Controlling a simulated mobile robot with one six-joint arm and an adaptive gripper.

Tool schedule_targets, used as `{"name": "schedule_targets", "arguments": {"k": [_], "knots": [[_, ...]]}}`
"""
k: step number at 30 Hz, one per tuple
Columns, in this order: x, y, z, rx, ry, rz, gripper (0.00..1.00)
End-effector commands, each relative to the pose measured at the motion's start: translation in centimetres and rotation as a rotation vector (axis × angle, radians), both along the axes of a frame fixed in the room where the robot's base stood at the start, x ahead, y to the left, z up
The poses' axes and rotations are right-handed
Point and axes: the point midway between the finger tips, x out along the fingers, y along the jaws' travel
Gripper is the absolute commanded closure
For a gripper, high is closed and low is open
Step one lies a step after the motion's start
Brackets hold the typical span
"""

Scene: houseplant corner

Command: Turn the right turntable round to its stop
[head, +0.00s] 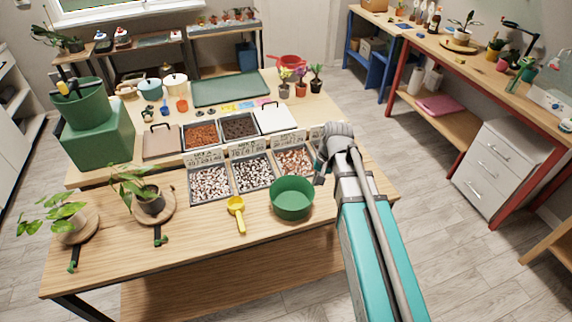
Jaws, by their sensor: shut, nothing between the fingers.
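The right turntable (168,212) is a round wooden disc at the front left of the table, bearing a potted leafy plant (150,200). A short dark arm with a green knob (163,239) sticks out from it toward the front edge. The left turntable (82,236) is a similar disc with another plant, and its green-knobbed arm also points forward. My gripper (320,172) is shut and empty by the right end of the bins, well to the right of both turntables. My wrist partly hides its fingers.
A green bowl (292,198) and a yellow scoop (237,212) lie between my gripper and the right turntable. Bins of pebbles (253,173) stand behind them. A green box with a bucket (82,103) stands at the left. The front table strip is mostly clear.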

Motion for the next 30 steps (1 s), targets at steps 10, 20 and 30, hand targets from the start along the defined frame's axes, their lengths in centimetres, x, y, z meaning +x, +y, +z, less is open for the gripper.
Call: {"name": "schedule_targets", "arguments": {"k": [10, 20, 30], "knots": [[-7.1, -9.3, 5.9, -0.173, -0.050, 0.132, 1.00], [-8.7, -11.4, 6.7, -0.222, -0.053, 0.174, 1.00], [-8.6, -11.4, 6.7, -0.221, -0.054, 0.174, 1.00]]}}
